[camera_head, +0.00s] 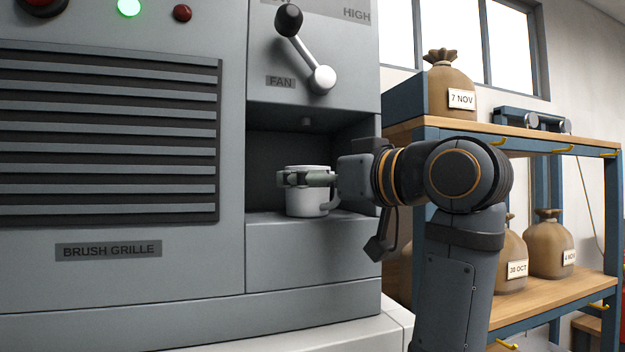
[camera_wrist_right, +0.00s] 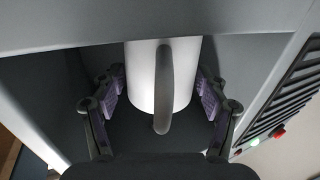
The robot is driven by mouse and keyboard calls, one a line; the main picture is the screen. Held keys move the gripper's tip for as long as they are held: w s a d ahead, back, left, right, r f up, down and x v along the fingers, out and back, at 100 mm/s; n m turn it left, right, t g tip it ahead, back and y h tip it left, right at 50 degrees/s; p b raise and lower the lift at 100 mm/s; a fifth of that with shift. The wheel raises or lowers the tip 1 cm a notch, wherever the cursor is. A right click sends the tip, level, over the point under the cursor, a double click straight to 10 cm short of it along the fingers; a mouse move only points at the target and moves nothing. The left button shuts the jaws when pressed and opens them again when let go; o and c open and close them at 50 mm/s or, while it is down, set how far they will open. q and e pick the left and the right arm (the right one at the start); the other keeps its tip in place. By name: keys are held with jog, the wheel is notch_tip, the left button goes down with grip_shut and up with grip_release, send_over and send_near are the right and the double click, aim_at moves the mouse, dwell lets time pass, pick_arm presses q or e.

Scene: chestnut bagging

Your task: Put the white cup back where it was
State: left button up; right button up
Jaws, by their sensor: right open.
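The white cup (camera_head: 305,205) stands upright in the recess (camera_head: 268,170) of the grey machine, under a small nozzle. My right gripper (camera_head: 308,178) reaches into the recess from the right, at the cup's upper part. In the right wrist view the cup (camera_wrist_right: 150,85) sits between the two open fingers of my right gripper (camera_wrist_right: 162,95), with its grey-looking handle (camera_wrist_right: 163,90) facing the camera. Gaps show between the finger pads and the cup's sides. My left gripper is not in view.
The machine has a brush grille (camera_head: 105,135) and a fan lever (camera_head: 305,50) above the recess. Right of it, a shelf (camera_head: 400,130) carries tied sacks, one labelled 7 NOV (camera_head: 452,85). My right arm fills the space before the shelf.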

jog(key=shift+r, duration=0.15)
jog(key=b+v, duration=0.4)
jog(key=v, duration=0.8)
